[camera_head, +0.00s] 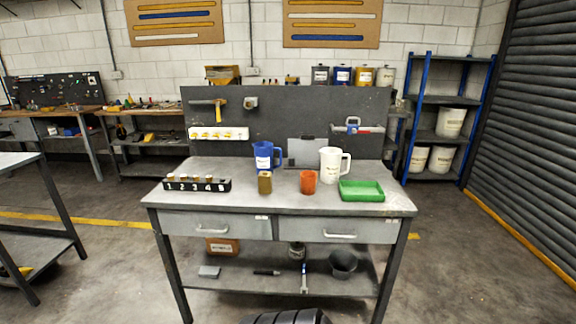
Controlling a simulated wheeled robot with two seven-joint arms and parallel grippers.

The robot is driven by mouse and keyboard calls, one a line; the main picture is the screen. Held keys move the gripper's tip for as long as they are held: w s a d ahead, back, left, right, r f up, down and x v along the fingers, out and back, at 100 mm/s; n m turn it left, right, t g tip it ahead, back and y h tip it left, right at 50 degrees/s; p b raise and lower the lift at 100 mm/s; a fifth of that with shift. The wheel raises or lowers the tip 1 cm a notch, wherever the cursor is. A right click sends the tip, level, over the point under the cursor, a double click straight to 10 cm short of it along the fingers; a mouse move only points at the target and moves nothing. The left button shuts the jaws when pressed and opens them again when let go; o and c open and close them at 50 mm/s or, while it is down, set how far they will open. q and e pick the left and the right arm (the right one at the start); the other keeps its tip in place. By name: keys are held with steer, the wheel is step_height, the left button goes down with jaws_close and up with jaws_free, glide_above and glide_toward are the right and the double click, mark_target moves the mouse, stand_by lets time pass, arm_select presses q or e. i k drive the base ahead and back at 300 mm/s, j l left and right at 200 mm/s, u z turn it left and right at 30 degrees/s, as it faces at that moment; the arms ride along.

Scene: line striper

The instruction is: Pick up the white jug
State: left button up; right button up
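The white jug (331,165) stands upright on the grey workbench (220,202), right of the middle, with its handle to the right. An orange cup (308,182) stands in front of it to the left. A green tray (362,191) lies in front of it to the right. A blue jug (263,156) stands further left. Neither of my grippers shows in the head view.
A black numbered rack (197,185) sits at the bench's left, and a small brass-coloured block (265,183) near the middle. A dark back panel (290,110) rises behind. A blue shelf (440,100) with white buckets stands at right. Open floor lies around the bench.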

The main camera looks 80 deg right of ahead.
mark_target(330, 157)
steer(key=z, duration=3.15)
